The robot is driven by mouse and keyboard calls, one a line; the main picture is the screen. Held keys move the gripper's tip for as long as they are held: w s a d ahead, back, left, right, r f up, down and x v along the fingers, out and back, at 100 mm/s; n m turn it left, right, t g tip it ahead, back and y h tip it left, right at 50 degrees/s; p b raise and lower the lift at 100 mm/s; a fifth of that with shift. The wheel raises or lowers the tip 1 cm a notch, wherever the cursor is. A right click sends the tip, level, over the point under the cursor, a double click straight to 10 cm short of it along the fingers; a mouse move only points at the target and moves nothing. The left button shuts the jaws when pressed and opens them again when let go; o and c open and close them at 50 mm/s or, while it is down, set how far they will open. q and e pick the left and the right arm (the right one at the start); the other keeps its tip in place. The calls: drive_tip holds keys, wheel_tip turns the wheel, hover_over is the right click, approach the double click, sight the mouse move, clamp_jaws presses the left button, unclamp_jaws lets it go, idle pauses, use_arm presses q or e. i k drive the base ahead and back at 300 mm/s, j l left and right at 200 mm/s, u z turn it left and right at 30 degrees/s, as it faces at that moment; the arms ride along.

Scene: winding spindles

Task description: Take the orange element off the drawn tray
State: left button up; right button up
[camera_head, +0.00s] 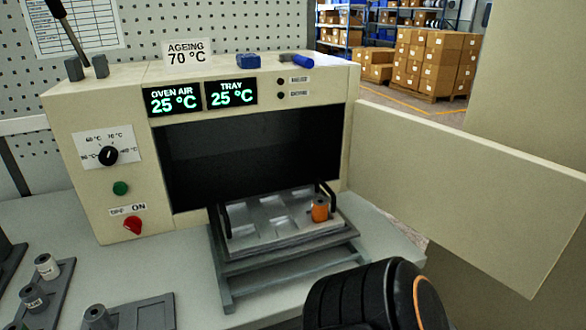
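The orange element (319,210) is a small upright cylinder with a dark lower part. It stands at the right side of the drawn tray (285,244). The tray is a pale metal plate with several shallow recesses and dark handles at its sides. It is outside the oven mouth, on a grey stand (290,271). A black, orange-ringed part of my arm shows at the bottom right, in front of the stand and apart from the element. Neither gripper shows in the view.
The oven (260,85) is open, and its door (465,190) is swung out to the right. Its displays read 25 °C. Grey holders with labelled spindles (47,267) stand on the bench at lower left. A dark rod (65,28) leans between two grey blocks on the oven.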

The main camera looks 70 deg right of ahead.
sight(320, 204)
drive_tip(key=i+z, duration=0.15)
drive_tip(key=z, duration=0.25)
drive_tip(key=i+z, duration=0.1)
drive_tip(key=z, duration=2.15)
drive_tip(key=j+u, duration=0.15)
drive_tip(key=u, duration=0.2)
